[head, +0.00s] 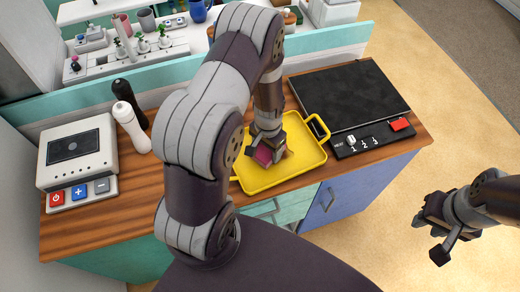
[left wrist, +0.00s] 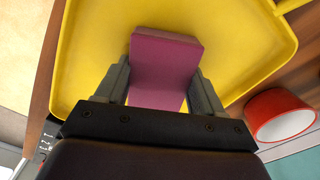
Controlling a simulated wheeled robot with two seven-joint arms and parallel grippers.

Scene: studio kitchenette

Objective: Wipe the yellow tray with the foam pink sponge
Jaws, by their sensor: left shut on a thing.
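The yellow tray (head: 300,165) lies on the wooden counter, in the middle of the head view, partly hidden by my left arm. It fills much of the left wrist view (left wrist: 88,62). My left gripper (head: 265,150) is over the tray and shut on the foam pink sponge (head: 263,155). In the left wrist view the sponge (left wrist: 164,65) sits between both fingers, its far end over the tray floor. I cannot tell whether it touches the tray. My right gripper (head: 430,230) is empty, its fingers apart, away from the counter at the right.
A black cooktop (head: 350,92) stands right of the tray. A white device (head: 77,150) and black (head: 128,100) and white (head: 130,125) bottles stand at the left. A red round container (left wrist: 280,115) is beside the tray in the left wrist view. A shelf with cups is behind.

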